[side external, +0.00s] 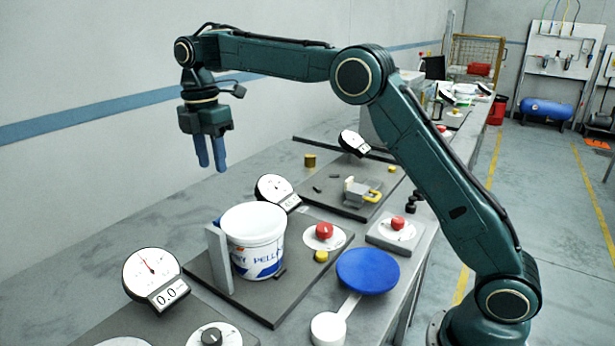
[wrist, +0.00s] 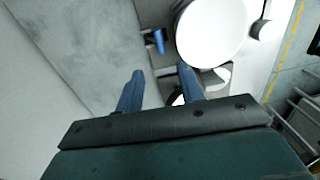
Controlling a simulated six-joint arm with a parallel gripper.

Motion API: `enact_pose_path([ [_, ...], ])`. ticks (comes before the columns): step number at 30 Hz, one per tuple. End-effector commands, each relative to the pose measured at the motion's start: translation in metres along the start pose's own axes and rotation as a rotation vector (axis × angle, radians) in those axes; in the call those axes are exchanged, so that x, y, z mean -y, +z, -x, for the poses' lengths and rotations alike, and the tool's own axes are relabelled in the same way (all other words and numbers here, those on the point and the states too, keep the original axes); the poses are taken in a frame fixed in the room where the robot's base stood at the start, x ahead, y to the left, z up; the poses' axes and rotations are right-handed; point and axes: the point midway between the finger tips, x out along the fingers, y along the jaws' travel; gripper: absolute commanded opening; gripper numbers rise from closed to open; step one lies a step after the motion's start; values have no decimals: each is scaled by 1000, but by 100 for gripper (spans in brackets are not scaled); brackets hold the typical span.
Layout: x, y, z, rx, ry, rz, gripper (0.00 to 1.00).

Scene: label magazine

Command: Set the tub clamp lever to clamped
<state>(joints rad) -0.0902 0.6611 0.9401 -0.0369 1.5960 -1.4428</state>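A white tub (side external: 258,238) with blue lettering stands upright on a dark plate (side external: 270,308), beside an upright grey plate (side external: 217,262). In the wrist view a large white round shape, which looks like the tub (wrist: 212,32), lies at the upper right. A small blue piece (wrist: 157,41) shows beside it. It may be the clamp lever, but I cannot tell for sure or read its setting. My gripper (side external: 212,165) hangs in the air, fingers down, above and behind the tub. In the wrist view its fingers (wrist: 160,80) are apart with nothing between them.
A red knob (side external: 324,230) and a yellow cap (side external: 321,256) are right of the tub. Gauges (side external: 152,268) stand around. A yellow-handled clamp (side external: 372,196) sits on a farther plate. Bare bench lies left.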

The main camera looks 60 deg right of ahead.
Motion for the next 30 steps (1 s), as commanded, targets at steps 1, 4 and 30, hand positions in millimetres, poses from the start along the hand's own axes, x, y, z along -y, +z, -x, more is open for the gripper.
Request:
enact_pose_path([
  [1, 0, 0, 3, 0, 0, 1, 38],
  [4, 0, -1, 7, -2, 0, 1, 38],
  [30, -3, -1, 12, -6, 2, -100, 0],
])
